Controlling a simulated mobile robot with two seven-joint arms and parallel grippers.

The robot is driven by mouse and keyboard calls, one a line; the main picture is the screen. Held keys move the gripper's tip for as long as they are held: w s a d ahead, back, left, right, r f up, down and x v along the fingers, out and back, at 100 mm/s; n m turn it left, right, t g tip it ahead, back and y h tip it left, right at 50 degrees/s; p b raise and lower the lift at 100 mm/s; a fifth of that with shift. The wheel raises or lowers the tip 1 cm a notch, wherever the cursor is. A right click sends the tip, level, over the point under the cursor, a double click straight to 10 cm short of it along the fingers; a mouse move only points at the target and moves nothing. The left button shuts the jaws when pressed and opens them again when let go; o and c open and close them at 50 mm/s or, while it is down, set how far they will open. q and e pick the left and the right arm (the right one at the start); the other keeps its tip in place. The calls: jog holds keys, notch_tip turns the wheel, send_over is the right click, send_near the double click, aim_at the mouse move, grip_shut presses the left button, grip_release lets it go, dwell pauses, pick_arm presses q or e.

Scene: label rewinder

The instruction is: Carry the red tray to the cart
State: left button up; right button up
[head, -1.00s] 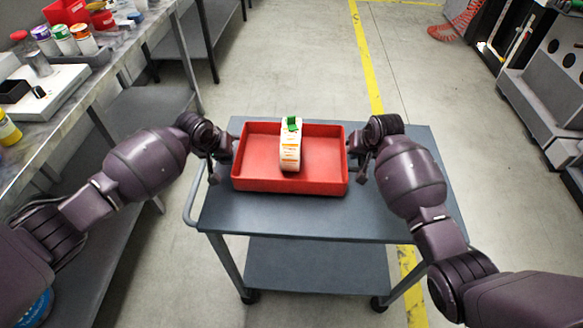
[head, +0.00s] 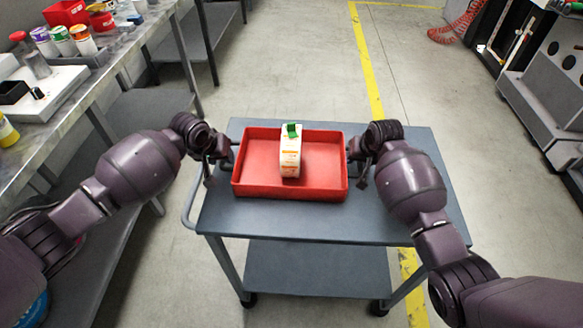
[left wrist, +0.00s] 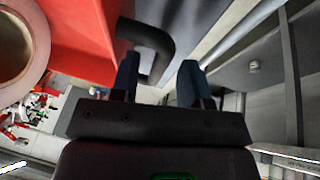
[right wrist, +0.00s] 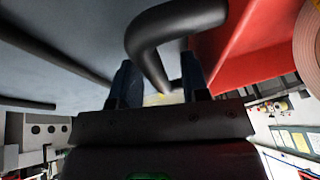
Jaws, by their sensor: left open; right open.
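The red tray (head: 322,165) rests on the top shelf of the grey cart (head: 290,222), near its far side. A white label roll (head: 290,160) with a green top piece stands in the tray. My left gripper (head: 226,160) is at the tray's left end, open; in the left wrist view (left wrist: 158,82) the black handle (left wrist: 155,38) reaches between its fingers without being clamped. My right gripper (head: 356,156) is at the right end, open; in the right wrist view (right wrist: 160,82) the other black handle (right wrist: 150,45) runs between its fingers. Fingertips are small in the head view.
A workbench (head: 120,60) with tubs, a black box and a red bin (head: 66,12) stands on the left. A grey machine (head: 545,110) stands on the right. A yellow floor line (head: 366,60) runs past the cart. The cart's front shelf area is clear.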

jog(key=shift+r, duration=0.15)
pick_arm(q)
jog(key=v, duration=1)
pick_arm(e)
jog(key=v, duration=1.1)
jog(key=shift+s+r, duration=0.15)
jog(key=shift+r, duration=0.25)
